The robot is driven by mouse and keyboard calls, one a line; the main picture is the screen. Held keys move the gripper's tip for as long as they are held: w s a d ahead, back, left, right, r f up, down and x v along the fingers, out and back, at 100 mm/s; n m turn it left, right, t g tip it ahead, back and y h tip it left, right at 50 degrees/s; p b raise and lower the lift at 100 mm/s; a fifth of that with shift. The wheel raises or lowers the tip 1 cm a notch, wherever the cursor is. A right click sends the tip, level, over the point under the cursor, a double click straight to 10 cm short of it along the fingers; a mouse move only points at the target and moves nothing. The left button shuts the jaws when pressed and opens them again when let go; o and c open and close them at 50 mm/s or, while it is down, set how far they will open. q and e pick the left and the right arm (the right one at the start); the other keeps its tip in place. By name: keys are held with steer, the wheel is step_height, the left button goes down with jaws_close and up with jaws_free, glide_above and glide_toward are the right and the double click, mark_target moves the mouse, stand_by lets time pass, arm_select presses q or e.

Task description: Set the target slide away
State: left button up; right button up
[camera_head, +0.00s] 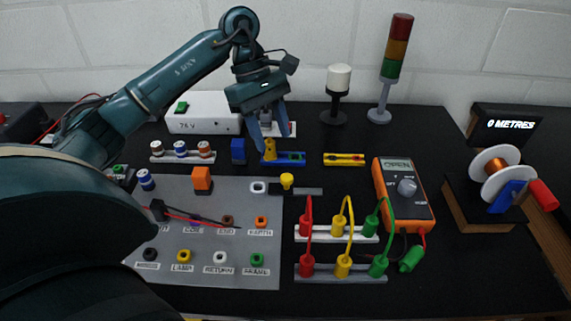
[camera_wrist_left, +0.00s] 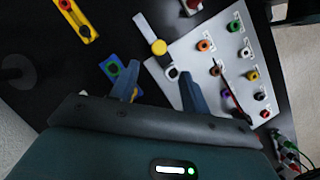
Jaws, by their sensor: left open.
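No piece is marked as the target slide, so I cannot tell which one it is. A light grey strip (camera_head: 310,191) with a yellow knob (camera_head: 287,181) lies at the right edge of the grey panel. In the left wrist view this knob (camera_wrist_left: 158,47) is just beyond my fingertips. A blue strip (camera_head: 294,159) lies behind it; in the left wrist view it shows beside one finger (camera_wrist_left: 108,64). My left gripper (camera_head: 272,143) is open and empty, pointing down by the blue strip. The height of its fingertips is unclear. My right gripper is not in view.
The grey panel (camera_head: 225,275) carries several coloured sockets. An orange meter (camera_head: 382,185), red, yellow and green leads, and a reel (camera_head: 495,165) stand to the right. A white box (camera_head: 203,125) and a signal tower (camera_head: 396,60) stand behind. The table's front right is clear.

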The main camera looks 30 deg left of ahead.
mark_target(286, 176)
arm_select(q)
steer(key=p+x, duration=0.1)
steer(key=x, duration=0.8)
steer(key=shift+w+d, duration=0.1)
steer(key=shift+c, duration=0.5)
jaws_close()
